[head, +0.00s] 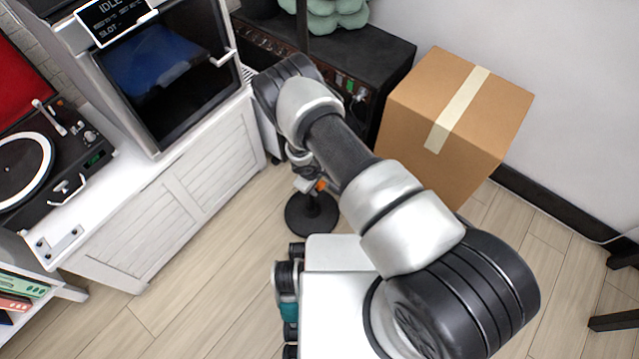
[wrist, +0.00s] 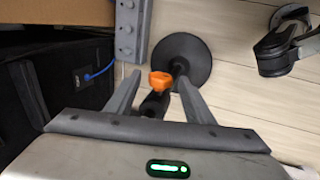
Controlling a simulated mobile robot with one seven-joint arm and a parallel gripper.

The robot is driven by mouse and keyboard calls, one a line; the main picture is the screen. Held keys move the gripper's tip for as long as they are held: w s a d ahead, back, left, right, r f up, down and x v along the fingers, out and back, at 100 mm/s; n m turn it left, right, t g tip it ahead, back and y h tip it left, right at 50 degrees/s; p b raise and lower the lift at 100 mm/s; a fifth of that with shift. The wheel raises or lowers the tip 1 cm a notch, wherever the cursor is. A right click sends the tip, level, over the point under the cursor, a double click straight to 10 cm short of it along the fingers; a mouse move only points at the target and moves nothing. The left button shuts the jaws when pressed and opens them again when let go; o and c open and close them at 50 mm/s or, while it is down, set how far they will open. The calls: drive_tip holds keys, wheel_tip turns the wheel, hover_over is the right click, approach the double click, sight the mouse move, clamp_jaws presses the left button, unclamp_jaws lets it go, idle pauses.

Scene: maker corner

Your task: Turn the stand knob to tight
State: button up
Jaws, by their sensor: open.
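The stand knob (wrist: 160,82) is small and orange. In the wrist view it shows between the two fingers of my gripper (wrist: 159,77), which are apart on either side of it. I cannot tell whether either finger touches it. The knob sits on a dark stand pole, with the round black stand base (wrist: 190,58) on the floor beyond. In the head view the orange knob (head: 320,185) shows just above the stand base (head: 312,216), partly hidden by my arm. My gripper (head: 308,180) is close to the knob there.
A cardboard box (head: 415,130) stands right of the stand, beside a black amplifier (head: 375,55). A white cabinet (head: 170,205) with a grey machine (head: 165,75) and a turntable (head: 40,160) stands at left. Wooden floor (head: 180,305) is clear in front of the cabinet.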

drive_tip(key=c, duration=1)
drive_tip(key=shift+c, duration=0.2)
drive_tip(key=shift+d+g, duration=0.15)
drive_tip(key=shift+g, duration=0.15)
drive_tip(key=shift+w+d+g+y, duration=0.1)
drive_tip(key=shift+w+g+y, duration=0.05)
drive_tip(key=shift+g+y, duration=0.4)
drive_tip(key=shift+w+d+g+y, duration=0.1)
drive_tip(key=shift+w+g+y, duration=0.05)
drive_tip(key=shift+g+y, duration=0.35)
drive_tip(key=g+y, duration=0.3)
drive_tip(key=g, duration=0.1)
drive_tip(key=shift+w+d+f, duration=0.1)
drive_tip(key=shift+w+d, duration=0.15)
drive_tip(key=shift+w, duration=0.1)
drive_tip(key=shift+g+y, duration=0.25)
drive_tip(key=shift+g, duration=0.1)
drive_tip(key=o, duration=1)
drive_tip(key=shift+o, duration=0.2)
